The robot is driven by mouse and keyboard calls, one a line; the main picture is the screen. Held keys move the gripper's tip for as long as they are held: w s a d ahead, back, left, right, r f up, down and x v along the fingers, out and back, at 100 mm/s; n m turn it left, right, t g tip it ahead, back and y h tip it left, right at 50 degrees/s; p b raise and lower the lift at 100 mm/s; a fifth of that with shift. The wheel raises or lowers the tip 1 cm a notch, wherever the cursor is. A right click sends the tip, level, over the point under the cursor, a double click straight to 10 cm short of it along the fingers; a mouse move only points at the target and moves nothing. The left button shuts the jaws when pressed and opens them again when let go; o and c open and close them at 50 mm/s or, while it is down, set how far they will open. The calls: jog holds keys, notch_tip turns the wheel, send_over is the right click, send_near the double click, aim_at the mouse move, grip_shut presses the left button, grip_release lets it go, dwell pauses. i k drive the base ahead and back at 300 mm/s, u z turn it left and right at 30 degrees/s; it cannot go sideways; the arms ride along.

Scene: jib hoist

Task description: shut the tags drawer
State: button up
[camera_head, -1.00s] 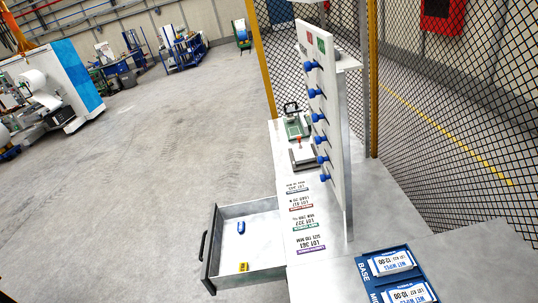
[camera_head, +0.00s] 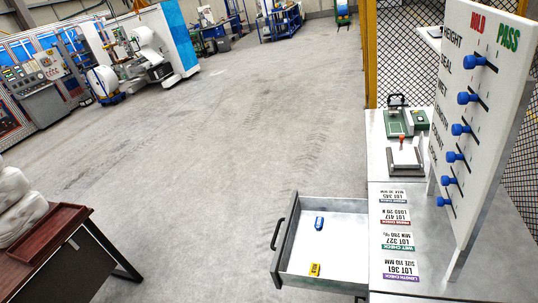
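The open drawer (camera_head: 342,206) sticks out to the left from under the grey bench (camera_head: 484,268). A dark bar handle (camera_head: 278,234) runs along its outer front. A blue tag (camera_head: 319,223) and a yellow tag (camera_head: 315,269) lie apart on its floor. I cannot read a drawer label. My gripper is not in view.
A white upright board (camera_head: 480,110) with several blue sliders stands on the bench. Lot cards (camera_head: 393,240) lie before it, and a green device (camera_head: 405,122) sits behind. A brown table (camera_head: 75,262) with a red tray (camera_head: 48,238) is at lower left. The floor between is clear.

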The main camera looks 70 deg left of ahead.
aim_at(341, 248)
jog(key=k, duration=1.65)
jog(key=u, duration=1.2)
jog(key=i, duration=1)
jog(key=z, duration=0.05)
jog(key=k, duration=0.65)
jog(key=u, duration=0.3)
jog(key=i, duration=0.9)
jog(key=u, duration=0.05)
